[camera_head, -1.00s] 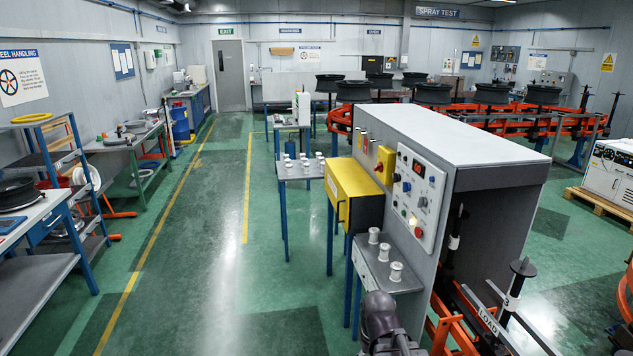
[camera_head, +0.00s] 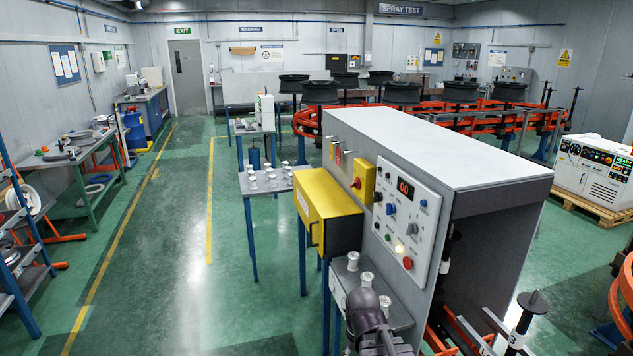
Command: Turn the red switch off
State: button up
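A yellow switch box (camera_head: 361,184) with a red switch knob (camera_head: 356,183) is on the side of the grey cabinet, left of its control panel. I cannot tell the knob's setting. The control panel (camera_head: 406,222) carries a red "00" display (camera_head: 405,187), several blue and dark knobs, a lit pale lamp (camera_head: 399,249) and a red round button (camera_head: 408,263). A dark part of my arm shows at the bottom, in front of the small grey shelf and below the panel. It is apart from the switch box. My gripper's fingers are not in view.
A yellow box (camera_head: 328,212) on legs juts out left of the panel. The grey shelf (camera_head: 345,283) holds white spools, partly hidden by my arm. The grey cabinet (camera_head: 440,150) is a large obstacle. The green floor (camera_head: 190,290) at left is clear.

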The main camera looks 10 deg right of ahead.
aim_at(356, 183)
jog(key=z, duration=0.15)
jog(key=i, duration=1.5)
jog(key=z, duration=0.1)
